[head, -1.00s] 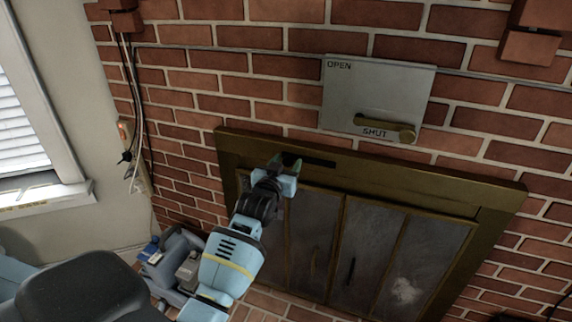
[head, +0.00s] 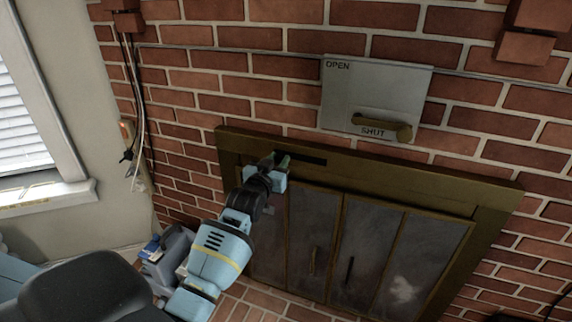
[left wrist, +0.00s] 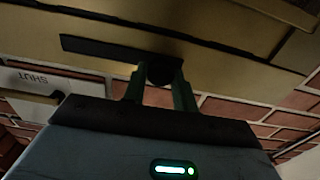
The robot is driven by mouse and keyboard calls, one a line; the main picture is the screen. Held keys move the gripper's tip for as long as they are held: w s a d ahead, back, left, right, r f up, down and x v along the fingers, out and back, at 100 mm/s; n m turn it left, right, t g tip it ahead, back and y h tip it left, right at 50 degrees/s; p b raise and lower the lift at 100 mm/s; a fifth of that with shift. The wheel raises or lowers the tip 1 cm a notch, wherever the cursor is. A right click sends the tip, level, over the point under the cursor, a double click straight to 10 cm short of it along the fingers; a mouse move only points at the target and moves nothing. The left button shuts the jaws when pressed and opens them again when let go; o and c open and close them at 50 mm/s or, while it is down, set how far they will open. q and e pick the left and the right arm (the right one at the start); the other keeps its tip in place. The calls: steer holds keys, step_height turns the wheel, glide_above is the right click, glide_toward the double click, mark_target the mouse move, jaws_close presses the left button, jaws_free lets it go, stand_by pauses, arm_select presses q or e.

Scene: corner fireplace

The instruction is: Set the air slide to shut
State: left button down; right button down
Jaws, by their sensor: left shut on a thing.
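The air slide appears as a dark flat strip (head: 306,159) on the brass top bar of the fireplace frame. In the left wrist view the strip (left wrist: 105,49) has a round dark knob (left wrist: 160,72) at its right end. My left gripper (head: 275,161) is at the strip's left end in the head view. In the left wrist view its fingers (left wrist: 158,88) are shut around the knob, one on each side. The fingers partly hide the knob, and the head view does not show it. No open or shut marks are readable on the bar. My right gripper is out of view.
Above the bar, a grey plate (head: 376,84) marked OPEN and SHUT carries a brass lever (head: 382,127) lying by SHUT. Closed glass doors (head: 345,245) are below the bar. A blue-grey object (head: 170,256) stands on the floor at left. Brick wall surrounds the fireplace.

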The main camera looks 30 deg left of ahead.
mark_target(271, 150)
arm_select(q)
steer(key=a, duration=0.3)
steer(key=shift+s+a, duration=0.1)
steer(key=shift+s, duration=0.25)
steer(key=shift+s+a, duration=0.1)
steer(key=shift+a, duration=0.4)
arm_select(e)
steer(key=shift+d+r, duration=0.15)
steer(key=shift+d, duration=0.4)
arm_select(q)
steer(key=c, duration=1.1)
jaws_free()
steer(key=shift+a, duration=0.1)
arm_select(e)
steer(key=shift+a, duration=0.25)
arm_select(q)
steer(key=shift+s, duration=0.1)
steer(key=shift+p+v, duration=0.35)
steer(key=shift+v, duration=3.5)
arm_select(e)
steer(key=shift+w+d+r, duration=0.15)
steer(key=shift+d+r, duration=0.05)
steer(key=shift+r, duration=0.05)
arm_select(q)
steer(key=shift+f, duration=0.1)
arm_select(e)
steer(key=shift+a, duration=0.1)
